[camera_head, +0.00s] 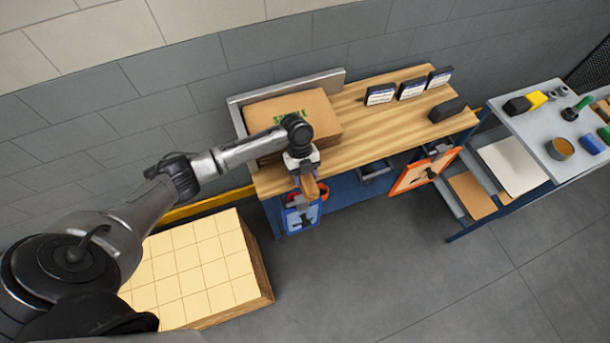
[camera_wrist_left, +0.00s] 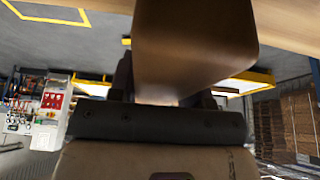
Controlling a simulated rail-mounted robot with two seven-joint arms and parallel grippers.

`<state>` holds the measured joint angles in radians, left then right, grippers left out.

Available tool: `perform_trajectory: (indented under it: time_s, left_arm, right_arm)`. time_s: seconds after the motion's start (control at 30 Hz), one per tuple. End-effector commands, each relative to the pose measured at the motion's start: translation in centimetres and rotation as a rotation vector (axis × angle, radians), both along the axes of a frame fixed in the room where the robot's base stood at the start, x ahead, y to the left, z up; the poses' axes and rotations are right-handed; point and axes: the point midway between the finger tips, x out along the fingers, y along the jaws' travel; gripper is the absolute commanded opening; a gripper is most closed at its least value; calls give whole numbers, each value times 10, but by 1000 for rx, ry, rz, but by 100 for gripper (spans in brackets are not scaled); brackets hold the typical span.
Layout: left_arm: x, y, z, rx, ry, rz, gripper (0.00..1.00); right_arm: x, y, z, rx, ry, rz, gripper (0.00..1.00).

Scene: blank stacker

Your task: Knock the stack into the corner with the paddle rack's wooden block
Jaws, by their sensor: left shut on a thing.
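The stack of brown cardboard blanks (camera_head: 285,108) with a green mark lies on the wooden bench (camera_head: 375,125). A grey metal corner fence (camera_head: 290,86) runs along its back and left sides. My left gripper (camera_head: 306,178) points down at the bench's front edge, in front of the stack and apart from it. It is shut on the wooden block (camera_head: 311,188), which fills the top middle of the left wrist view (camera_wrist_left: 195,45). A blue-framed paddle (camera_head: 301,218) hangs below the block at the bench front. My right gripper is out of view.
Three dark boxes with white labels (camera_head: 411,89) and a dark block (camera_head: 447,110) stand at the bench's right. An orange paddle (camera_head: 408,177) hangs at the front. A grey cart (camera_head: 540,130) with tools stands right, a pale stack (camera_head: 190,270) left.

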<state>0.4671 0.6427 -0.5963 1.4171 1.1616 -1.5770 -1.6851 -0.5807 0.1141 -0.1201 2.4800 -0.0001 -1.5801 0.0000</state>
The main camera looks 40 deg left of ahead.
Motion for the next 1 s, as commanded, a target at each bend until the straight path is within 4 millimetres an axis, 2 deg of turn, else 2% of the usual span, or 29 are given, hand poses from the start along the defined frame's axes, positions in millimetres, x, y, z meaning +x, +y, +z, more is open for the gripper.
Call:
perform_trajectory:
  time_s: [1.0]
  left_arm:
    - [14,27,0,3,-2,2,13]
  right_arm:
    - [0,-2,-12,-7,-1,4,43]
